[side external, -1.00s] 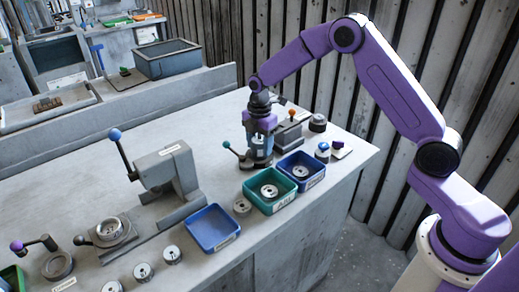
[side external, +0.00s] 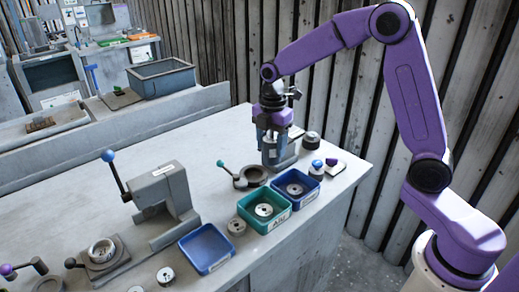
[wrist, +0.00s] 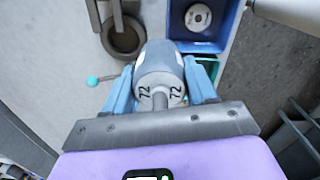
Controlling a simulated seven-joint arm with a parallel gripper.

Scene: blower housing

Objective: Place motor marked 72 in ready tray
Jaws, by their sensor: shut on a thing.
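My gripper (wrist: 160,88) is shut on a grey cylindrical motor marked 72 (wrist: 160,72), with its number and shaft facing the wrist camera. In the side view my gripper (side external: 271,150) is beyond the trays, near a ring fixture with a green-knobbed lever (side external: 250,177). A green tray (side external: 285,219) and a blue tray (side external: 312,195) stand side by side, each holding a round metal part. A third blue tray (side external: 212,265) stands nearer and looks empty. Their labels are too small to read, so I cannot tell which is the ready tray.
A lever press with a blue knob (side external: 165,195) stands on the left. Loose round parts lie near the trays, including one beside the green tray (side external: 236,227). Small blue-topped and dark parts (side external: 317,166) sit near the right edge. The bench's middle is clear.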

